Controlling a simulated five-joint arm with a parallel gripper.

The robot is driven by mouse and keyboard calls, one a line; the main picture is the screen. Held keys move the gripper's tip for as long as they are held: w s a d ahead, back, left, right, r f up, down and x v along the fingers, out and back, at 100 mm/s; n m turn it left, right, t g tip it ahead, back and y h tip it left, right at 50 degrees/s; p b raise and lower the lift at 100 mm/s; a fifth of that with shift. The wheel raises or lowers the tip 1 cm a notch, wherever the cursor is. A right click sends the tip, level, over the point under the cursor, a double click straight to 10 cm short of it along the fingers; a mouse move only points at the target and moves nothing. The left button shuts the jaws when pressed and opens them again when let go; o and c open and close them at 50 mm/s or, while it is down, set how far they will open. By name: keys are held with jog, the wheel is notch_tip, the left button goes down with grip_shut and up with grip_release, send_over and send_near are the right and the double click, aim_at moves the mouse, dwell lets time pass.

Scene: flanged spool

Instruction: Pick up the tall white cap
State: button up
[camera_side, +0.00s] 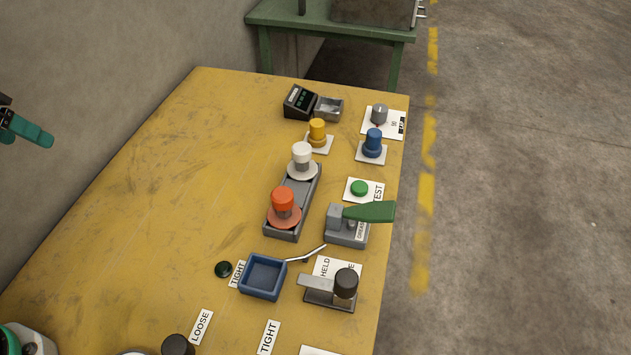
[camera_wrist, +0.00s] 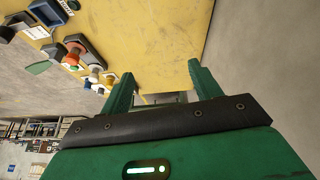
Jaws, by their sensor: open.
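The tall white cap (camera_side: 302,152) stands upright on a pale round flange at the far end of a dark grey block (camera_side: 290,218). An orange cap (camera_side: 283,199) on an orange flange stands at the near end of the same block. In the wrist view the orange cap (camera_wrist: 76,49) shows at upper left, with small pale and yellow pieces beside it. My gripper (camera_side: 25,128) is at the left edge of the side view, far from the white cap. In the wrist view its two green fingers (camera_wrist: 161,69) are spread, with nothing between them.
A yellow cap (camera_side: 317,131) and a blue cap (camera_side: 373,143) stand behind and right of the white cap. A green-handled clamp (camera_side: 348,222), green button (camera_side: 359,188) and blue tray (camera_side: 263,278) are nearby. The left part of the yellow table (camera_side: 170,190) is clear.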

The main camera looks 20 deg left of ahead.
jog(key=w+d+r+n+g, duration=0.1)
jog(key=w+d, duration=0.2)
jog(key=w, duration=0.2)
jog(key=w+d+r+n, duration=0.1)
jog(key=w+d+r, duration=0.1)
jog(key=w, duration=0.4)
jog(key=n+g, duration=0.4)
jog(key=n, duration=0.2)
send_over(300, 147)
jog(key=f, duration=1.8)
jog(key=shift+a, duration=0.35)
jog(key=shift+d+f, duration=0.35)
jog(key=shift+f, duration=1.45)
jog(key=shift+d+f, duration=0.15)
jog(key=shift+f, duration=2.45)
